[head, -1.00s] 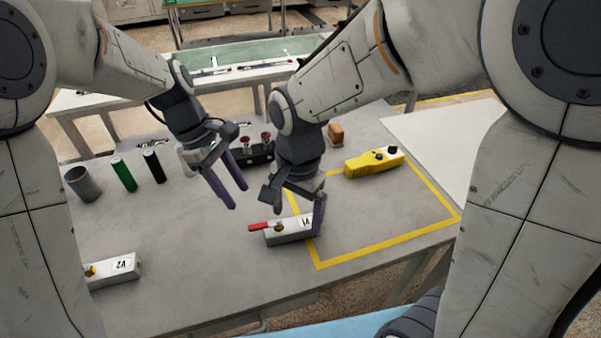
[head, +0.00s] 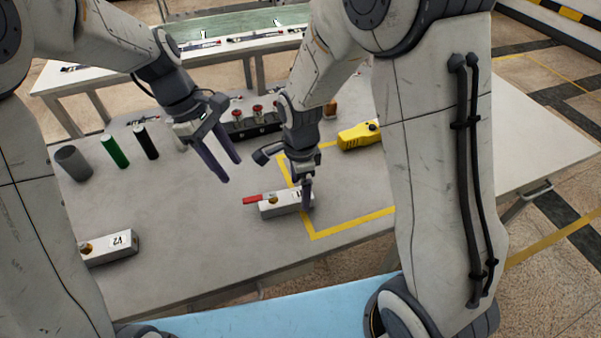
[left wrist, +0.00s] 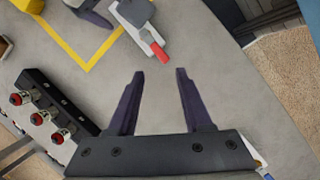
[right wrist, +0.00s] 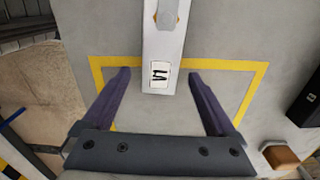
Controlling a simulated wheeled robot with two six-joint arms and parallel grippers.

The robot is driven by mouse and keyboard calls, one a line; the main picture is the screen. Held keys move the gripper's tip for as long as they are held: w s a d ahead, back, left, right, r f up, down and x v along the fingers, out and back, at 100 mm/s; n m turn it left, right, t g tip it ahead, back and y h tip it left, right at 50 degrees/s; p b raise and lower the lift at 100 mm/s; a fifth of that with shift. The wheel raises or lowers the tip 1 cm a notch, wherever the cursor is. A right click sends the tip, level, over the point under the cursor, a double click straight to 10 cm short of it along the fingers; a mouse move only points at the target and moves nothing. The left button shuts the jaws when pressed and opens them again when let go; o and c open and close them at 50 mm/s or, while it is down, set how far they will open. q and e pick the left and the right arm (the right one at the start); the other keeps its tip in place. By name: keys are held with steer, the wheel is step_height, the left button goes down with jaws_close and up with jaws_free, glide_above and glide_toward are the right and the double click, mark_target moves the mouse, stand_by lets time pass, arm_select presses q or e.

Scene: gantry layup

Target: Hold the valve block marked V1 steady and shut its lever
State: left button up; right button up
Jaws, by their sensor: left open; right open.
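The white valve block V1 (head: 279,210) lies on the grey table. Its red lever (head: 254,199) juts past the block's left end, roughly along its length; it also shows in the left wrist view (left wrist: 154,45). My right gripper (right wrist: 159,75) is open around the labelled end of V1, one finger on each side, with visible gaps in the right wrist view. My left gripper (head: 231,170) is open and empty, above the table behind and left of the lever. In the left wrist view its fingertips (left wrist: 160,74) point towards the lever, apart from it.
A second block, V2 (head: 112,246), lies at the front left. A grey cup (head: 73,163), green (head: 115,151) and black (head: 146,142) cylinders, a black box with red knobs (head: 250,127) and a yellow device (head: 358,136) stand further back. Yellow tape marks the table beside V1.

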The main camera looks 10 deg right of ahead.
steer(key=shift+f, duration=1.3)
